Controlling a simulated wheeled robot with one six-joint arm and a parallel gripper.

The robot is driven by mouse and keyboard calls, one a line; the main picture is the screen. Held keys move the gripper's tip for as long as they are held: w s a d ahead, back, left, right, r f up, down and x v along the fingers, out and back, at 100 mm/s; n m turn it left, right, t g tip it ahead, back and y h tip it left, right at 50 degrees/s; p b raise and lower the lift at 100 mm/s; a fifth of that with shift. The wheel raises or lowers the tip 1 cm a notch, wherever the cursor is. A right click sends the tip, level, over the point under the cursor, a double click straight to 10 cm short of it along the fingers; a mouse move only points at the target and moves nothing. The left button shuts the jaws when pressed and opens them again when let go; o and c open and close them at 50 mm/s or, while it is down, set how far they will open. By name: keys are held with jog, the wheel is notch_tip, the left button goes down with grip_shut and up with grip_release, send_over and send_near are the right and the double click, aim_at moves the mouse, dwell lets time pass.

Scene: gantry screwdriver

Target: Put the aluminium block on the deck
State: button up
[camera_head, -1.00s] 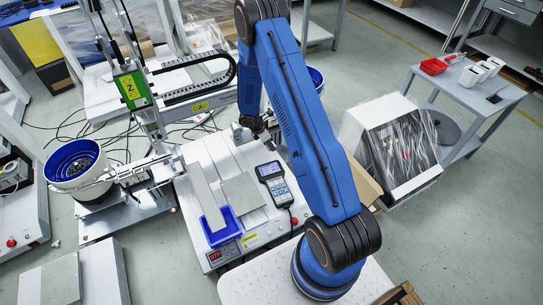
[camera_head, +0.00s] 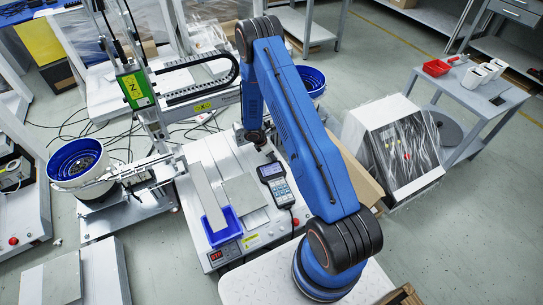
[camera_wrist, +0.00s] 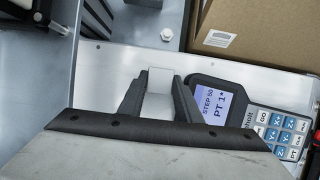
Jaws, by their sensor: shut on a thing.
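The aluminium block (camera_wrist: 158,100) is a small pale grey piece between the two dark fingers of my gripper (camera_wrist: 159,82) in the wrist view. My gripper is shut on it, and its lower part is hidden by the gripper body. The deck (camera_head: 208,152) is the light top of the gantry machine in the head view. It also shows as a bare grey surface in the wrist view (camera_wrist: 105,75). My gripper is over the deck's right part, beside the handheld controller. I cannot tell whether the block touches the deck.
The handheld controller (camera_head: 274,184) lies on the deck, close right of my fingers in the wrist view (camera_wrist: 225,100). A blue tray (camera_head: 221,226), a square grey plate (camera_head: 244,192) and a long grey bar (camera_head: 203,190) occupy the front. A cardboard box (camera_wrist: 255,35) stands beyond the deck's edge.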

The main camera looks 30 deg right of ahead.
jog(key=o, duration=0.8)
jog(key=shift+f, duration=0.15)
